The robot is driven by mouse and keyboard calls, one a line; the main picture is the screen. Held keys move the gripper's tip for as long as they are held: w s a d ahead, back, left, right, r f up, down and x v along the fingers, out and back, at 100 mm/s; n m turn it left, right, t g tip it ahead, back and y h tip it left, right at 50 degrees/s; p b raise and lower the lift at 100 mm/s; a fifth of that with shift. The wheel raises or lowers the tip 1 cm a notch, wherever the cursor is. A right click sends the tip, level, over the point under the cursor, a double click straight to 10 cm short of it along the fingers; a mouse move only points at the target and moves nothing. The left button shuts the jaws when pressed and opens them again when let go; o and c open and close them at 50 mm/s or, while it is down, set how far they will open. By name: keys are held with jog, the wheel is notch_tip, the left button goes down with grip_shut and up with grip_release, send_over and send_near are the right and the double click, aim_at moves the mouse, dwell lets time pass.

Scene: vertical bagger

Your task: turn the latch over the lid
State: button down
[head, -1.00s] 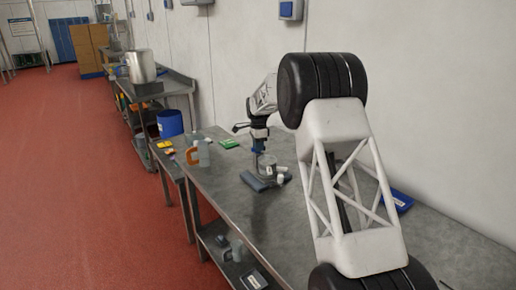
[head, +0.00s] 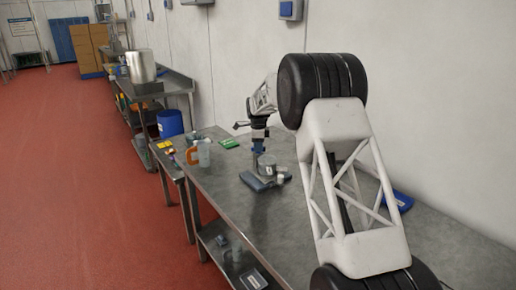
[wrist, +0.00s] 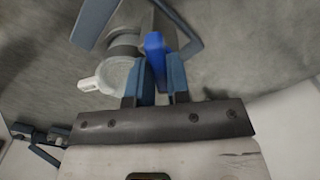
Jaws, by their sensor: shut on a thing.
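My gripper (wrist: 156,78) is shut on the bright blue latch (wrist: 154,48), which stands up between its two blue-grey fingers. Beside the latch, on the left in the wrist view, is a pale round lid (wrist: 112,74) with a small tab sticking out. In the head view my gripper (head: 258,147) is low over the table, at a small grey device (head: 256,183) with the round lid on its right. The fingers hide the lower part of the latch. I cannot tell whether the latch reaches over the lid.
The device stands on a grey metal table (head: 226,190). An orange-handled jug (head: 203,153) and a green packet (head: 229,143) lie behind it to the left. A blue item (head: 402,202) lies on the right, partly behind my arm. The near tabletop is mostly clear.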

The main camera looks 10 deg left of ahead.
jog(key=shift+m, duration=2.6)
